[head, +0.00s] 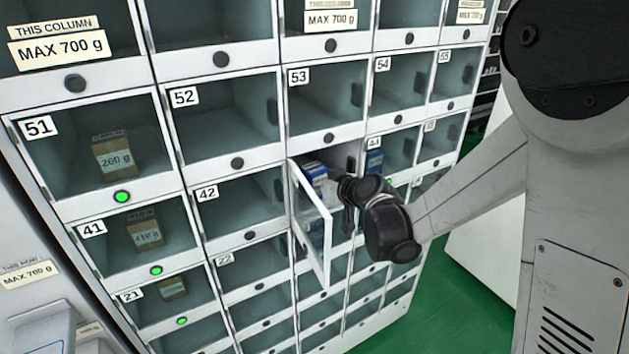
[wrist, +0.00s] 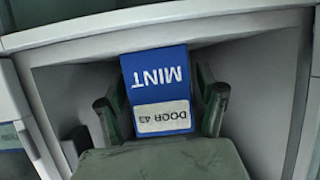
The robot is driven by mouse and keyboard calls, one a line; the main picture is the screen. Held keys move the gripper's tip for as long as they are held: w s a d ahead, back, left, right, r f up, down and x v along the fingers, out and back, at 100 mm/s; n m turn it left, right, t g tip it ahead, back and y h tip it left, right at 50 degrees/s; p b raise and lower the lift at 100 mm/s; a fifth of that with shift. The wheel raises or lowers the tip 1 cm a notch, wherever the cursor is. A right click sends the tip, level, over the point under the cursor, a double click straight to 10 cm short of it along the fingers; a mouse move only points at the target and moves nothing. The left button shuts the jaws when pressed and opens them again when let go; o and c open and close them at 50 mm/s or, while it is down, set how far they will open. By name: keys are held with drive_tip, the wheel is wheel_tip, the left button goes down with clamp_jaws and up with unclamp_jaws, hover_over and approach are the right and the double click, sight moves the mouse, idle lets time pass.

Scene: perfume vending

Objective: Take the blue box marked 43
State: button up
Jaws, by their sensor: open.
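The blue box (wrist: 156,72) is in the wrist view, with "MINT" and a white label "DOOR 43" appearing upside down. It stands inside an open compartment. My gripper (wrist: 160,112) is open, with one finger on each side of the box. I cannot tell whether either finger touches it. In the head view the blue box (head: 314,170) shows in the compartment below number 53, partly hidden. My gripper (head: 345,188) is at that compartment's opening. The compartment's door (head: 311,225) is swung open towards the camera.
The locker wall (head: 238,142) has many numbered compartments. Brown boxes sit behind doors 51 (head: 115,158), 41 (head: 146,232) and 21 (head: 173,288), each with a green light. Another blue box (head: 373,161) is in compartment 44. The open door stands left of my gripper.

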sight(318, 171)
drive_tip(key=shift+c, duration=0.5)
drive_tip(key=c, duration=1.2)
drive_tip(key=shift+s+r, duration=0.1)
drive_tip(key=shift+c, duration=0.2)
drive_tip(key=shift+s+d+r, duration=0.2)
drive_tip(key=shift+s+r, duration=0.1)
drive_tip(key=r, duration=0.6)
drive_tip(key=shift+s+d+r+b, duration=0.15)
drive_tip(key=shift+s+d+b, duration=0.1)
drive_tip(key=shift+s+b, duration=0.1)
drive_tip(key=s+d, duration=0.4)
drive_tip(key=s, duration=0.4)
drive_tip(key=s+d+b, duration=0.1)
drive_tip(key=s+d, duration=0.4)
drive_tip(key=s, duration=0.2)
drive_tip(key=shift+s+d, duration=0.15)
drive_tip(key=shift+s, duration=0.2)
